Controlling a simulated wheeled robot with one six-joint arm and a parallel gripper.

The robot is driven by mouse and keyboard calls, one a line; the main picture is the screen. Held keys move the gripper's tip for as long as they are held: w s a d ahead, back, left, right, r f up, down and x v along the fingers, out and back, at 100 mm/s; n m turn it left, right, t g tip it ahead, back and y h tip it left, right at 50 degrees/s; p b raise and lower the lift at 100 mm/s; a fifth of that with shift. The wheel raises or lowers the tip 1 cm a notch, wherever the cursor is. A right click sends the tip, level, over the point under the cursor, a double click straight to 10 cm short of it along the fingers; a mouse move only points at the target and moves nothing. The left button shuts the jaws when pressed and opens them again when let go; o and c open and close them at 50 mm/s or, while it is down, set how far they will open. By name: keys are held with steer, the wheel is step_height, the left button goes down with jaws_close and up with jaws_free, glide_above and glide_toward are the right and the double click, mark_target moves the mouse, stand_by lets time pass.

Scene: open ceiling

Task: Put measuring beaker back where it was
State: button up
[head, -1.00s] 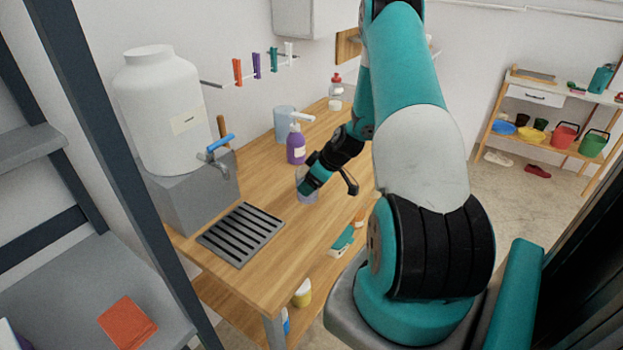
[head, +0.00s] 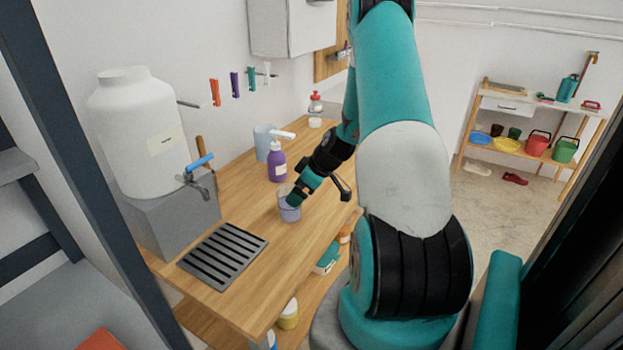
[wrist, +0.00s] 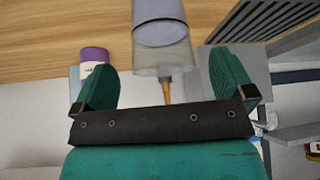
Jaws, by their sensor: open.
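The measuring beaker (head: 289,208), a clear cup with a bluish-purple tint, stands on the wooden table in front of the purple pump bottle. My gripper (head: 295,196) is at the beaker's upper part, reaching down from the right, and partly hides it. In the wrist view, the beaker (wrist: 160,32) is centred ahead of my open gripper (wrist: 164,66). A gap shows between it and each green finger. I cannot tell how far the fingertips reach around it.
The purple pump bottle (head: 277,162) and a light blue jug (head: 265,142) stand behind the beaker. A dark slotted drain tray (head: 222,256) lies to its left, below the white water tank's tap (head: 197,178). Bare wooden tabletop (head: 262,290) lies in front.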

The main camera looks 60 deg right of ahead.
steer(key=b+v, duration=0.1)
steer(key=v, duration=0.7)
steer(key=w+a+r+n+g+y, duration=0.15)
steer(key=a+r, duration=0.35)
steer(key=a, duration=0.7)
steer(key=w+a+r+n+g+y, duration=0.1)
steer(key=w+a+r, duration=0.25)
steer(key=a, duration=0.95)
steer(key=s+a+r+g, duration=0.2)
steer(key=s+a+r, duration=0.1)
steer(key=s+a, duration=0.6)
steer(key=s+a+r+n+g, duration=0.1)
steer(key=s+a+r+g, duration=0.1)
steer(key=s+a, duration=0.7)
steer(key=shift+s+a+r, duration=0.25)
steer(key=shift+a+r, duration=0.1)
steer(key=shift+r, duration=0.45)
